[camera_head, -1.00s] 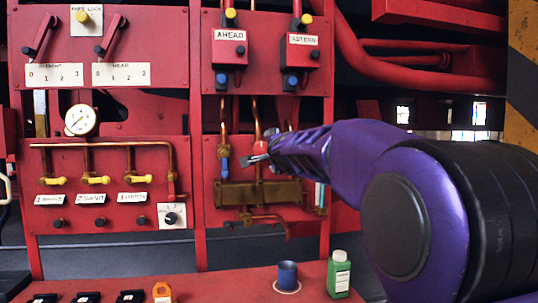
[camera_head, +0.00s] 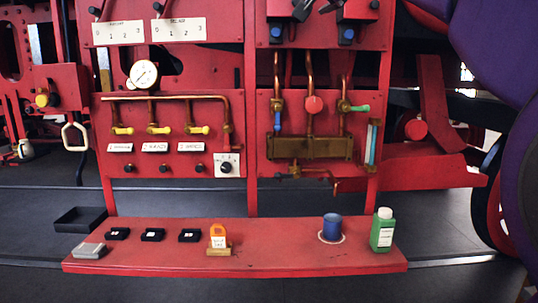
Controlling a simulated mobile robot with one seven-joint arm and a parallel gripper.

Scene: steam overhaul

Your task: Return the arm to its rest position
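My purple arm (camera_head: 500,45) fills the upper right of the head view, with another part of it along the right edge. My gripper is outside the picture, so whether it is open or shut does not show. The red panel (camera_head: 262,178) with its valves and gauge stands ahead, and no part of my arm covers its middle. On it are a red round knob (camera_head: 314,104), a blue-handled valve (camera_head: 277,122) and a green-handled valve (camera_head: 359,108).
A red bench (camera_head: 290,258) holds a blue cup (camera_head: 332,226), a green bottle (camera_head: 383,230), an orange padlock-shaped item (camera_head: 218,237) and several small black blocks. A black tray (camera_head: 80,220) lies at the left.

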